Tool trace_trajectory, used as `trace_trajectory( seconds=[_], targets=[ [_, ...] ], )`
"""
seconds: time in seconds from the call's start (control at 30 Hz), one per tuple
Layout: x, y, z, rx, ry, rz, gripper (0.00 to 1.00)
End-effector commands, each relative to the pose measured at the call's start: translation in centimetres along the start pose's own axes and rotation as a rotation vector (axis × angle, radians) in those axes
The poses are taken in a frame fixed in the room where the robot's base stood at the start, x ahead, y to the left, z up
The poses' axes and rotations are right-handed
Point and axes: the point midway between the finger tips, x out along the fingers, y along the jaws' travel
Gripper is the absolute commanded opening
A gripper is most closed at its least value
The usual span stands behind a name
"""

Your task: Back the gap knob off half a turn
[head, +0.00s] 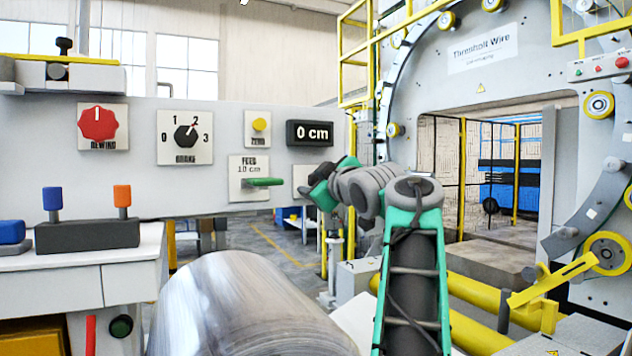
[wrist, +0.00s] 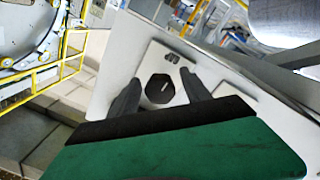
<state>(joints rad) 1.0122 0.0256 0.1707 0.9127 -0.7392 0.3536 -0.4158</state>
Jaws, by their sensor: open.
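In the wrist view a dark, many-sided knob (wrist: 159,89) with a short pale pointer line sits on a small white plate (wrist: 152,58). A dark label on the plate is too small to read; it is the likely gap knob. My gripper (wrist: 160,78) is open, with one dark finger on each side of the knob and visible space between each finger and it. I cannot tell how far the fingertips are from the plate. In the head view my gripper (head: 314,187) is at the panel's lower right, and hides the knob.
The grey panel (head: 270,110) also bears a red REWIND knob (head: 97,123), a black BRAKE dial (head: 186,136), a yellow ZERO button (head: 259,125), a "0 cm" display (head: 310,133) and a green FEED lever (head: 263,182). A metal coil (head: 240,310) stands below.

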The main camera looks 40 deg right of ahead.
Motion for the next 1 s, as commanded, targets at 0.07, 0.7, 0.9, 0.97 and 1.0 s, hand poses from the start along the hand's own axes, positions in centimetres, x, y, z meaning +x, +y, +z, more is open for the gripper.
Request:
trace_trajectory(
  seconds=[0.07, 0.7, 0.9, 0.97, 1.0],
  targets=[
    [0.0, 0.0, 0.1, 0.0, -0.001, 0.0, 0.56],
    [-7.8, -0.1, 0.0, 0.0, 0.0, -0.001, 0.56],
    [-7.8, -0.1, 0.0, 0.0, 0.001, -0.001, 0.56],
    [-7.8, -0.1, 0.0, 0.0, 0.0, -0.001, 0.56],
    [-7.8, -0.1, 0.0, 0.0, 0.0, -0.001, 0.56]
  ],
)
